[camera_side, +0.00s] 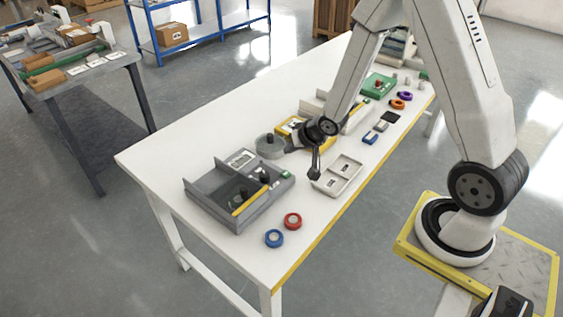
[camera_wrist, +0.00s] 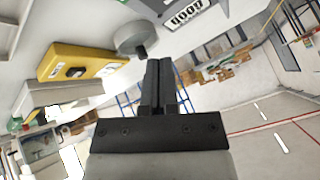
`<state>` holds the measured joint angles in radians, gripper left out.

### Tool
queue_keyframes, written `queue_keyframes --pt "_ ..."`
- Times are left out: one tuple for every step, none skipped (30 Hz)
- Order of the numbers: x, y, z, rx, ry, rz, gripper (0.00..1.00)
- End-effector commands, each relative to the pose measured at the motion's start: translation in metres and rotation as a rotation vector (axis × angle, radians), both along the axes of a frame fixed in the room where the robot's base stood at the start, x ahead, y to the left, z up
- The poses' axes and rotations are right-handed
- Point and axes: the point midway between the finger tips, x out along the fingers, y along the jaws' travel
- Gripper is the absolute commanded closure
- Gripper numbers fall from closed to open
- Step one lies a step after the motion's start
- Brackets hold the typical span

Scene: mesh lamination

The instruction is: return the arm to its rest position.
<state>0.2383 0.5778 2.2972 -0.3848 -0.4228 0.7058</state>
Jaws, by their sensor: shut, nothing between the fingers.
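My gripper (camera_side: 315,174) hangs over the white table (camera_side: 160,158), just left of the white two-slot tray (camera_side: 343,173) in the side view. In the wrist view, my gripper (camera_wrist: 159,62) shows as two black fingers pressed together with nothing between them. The arm is bent forward over the table. Whether the fingertips touch anything below cannot be told from the side view.
A grey fixture (camera_side: 232,207) stands left of my gripper. A grey round pot (camera_side: 270,146) and a yellow device (camera_side: 290,127) stand close behind it. The table's far left is clear.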

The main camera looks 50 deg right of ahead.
Motion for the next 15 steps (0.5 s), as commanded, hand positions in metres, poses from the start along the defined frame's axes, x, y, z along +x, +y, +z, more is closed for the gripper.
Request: queue_keyframes --pt "-0.004 0.004 0.009 -0.031 0.021 0.024 1.0" --pt "-0.008 0.007 0.013 -0.05 0.038 0.037 1.0" --pt "-0.013 0.01 0.019 -0.075 0.06 0.058 1.0" --pt "-0.018 0.012 0.023 -0.092 0.079 0.074 1.0" --pt "-0.022 0.014 0.027 -0.109 0.097 0.089 1.0" --pt "-0.028 0.018 0.032 -0.129 0.122 0.112 1.0" --pt "-0.034 0.021 0.035 -0.142 0.141 0.128 1.0" --pt "-0.038 0.023 0.039 -0.156 0.159 0.146 1.0" --pt "-0.046 0.027 0.044 -0.172 0.184 0.17 1.0" --pt "-0.051 0.03 0.047 -0.183 0.202 0.188 1.0" --pt "-0.056 0.033 0.051 -0.193 0.219 0.207 1.0" --pt "-0.064 0.037 0.056 -0.205 0.244 0.234 1.0" --pt "-0.07 0.04 0.059 -0.213 0.261 0.254 1.0" --pt "-0.076 0.044 0.062 -0.22 0.279 0.275 1.0" --pt "-0.084 0.048 0.066 -0.228 0.303 0.303 1.0"
